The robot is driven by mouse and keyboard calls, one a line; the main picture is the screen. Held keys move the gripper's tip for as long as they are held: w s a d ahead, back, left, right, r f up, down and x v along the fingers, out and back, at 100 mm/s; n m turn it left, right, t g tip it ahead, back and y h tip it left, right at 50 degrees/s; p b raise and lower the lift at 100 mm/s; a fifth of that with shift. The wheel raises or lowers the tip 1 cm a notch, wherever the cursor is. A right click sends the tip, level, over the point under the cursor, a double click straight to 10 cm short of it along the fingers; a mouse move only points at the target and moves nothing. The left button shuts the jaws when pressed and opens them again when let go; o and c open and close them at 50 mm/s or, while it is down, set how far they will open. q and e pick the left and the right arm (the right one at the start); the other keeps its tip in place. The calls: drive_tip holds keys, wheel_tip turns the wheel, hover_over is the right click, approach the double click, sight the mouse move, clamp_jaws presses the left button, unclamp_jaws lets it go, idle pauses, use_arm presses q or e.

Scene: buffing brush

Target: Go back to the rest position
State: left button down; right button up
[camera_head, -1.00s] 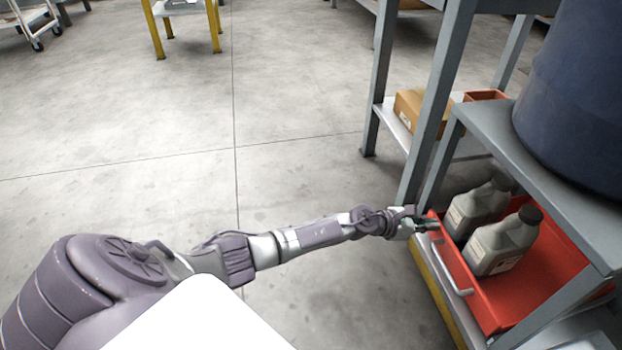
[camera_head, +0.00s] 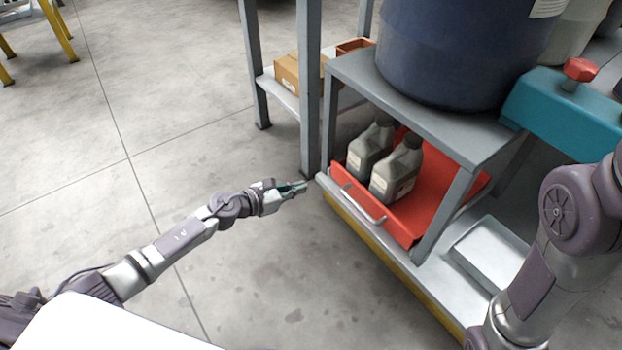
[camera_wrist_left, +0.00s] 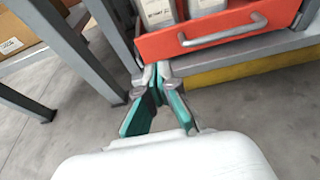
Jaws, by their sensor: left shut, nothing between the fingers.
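My left gripper (camera_head: 298,187) is shut and empty, at the end of my outstretched left arm. It is over the floor, just left of the shelf unit's front corner and apart from the red tray (camera_head: 405,228). In the left wrist view the teal fingers of my left gripper (camera_wrist_left: 156,76) meet at their tips, below the red tray's front (camera_wrist_left: 160,45) with its metal handle. My right arm stands at the right edge of the head view, and its gripper is outside the frame.
Two grey bottles (camera_head: 371,148) (camera_head: 396,172) stand upright in the red tray. A dark blue drum (camera_head: 450,50) stands on the grey shelf top (camera_head: 350,72). A shallow metal tray (camera_head: 492,253) lies on the lower deck. A cardboard box (camera_head: 287,74) sits behind.

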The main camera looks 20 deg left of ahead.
use_arm(q)
drive_tip(key=shift+s+a+r, duration=0.15)
drive_tip(key=shift+s+a, duration=0.1)
drive_tip(key=shift+s, duration=0.15)
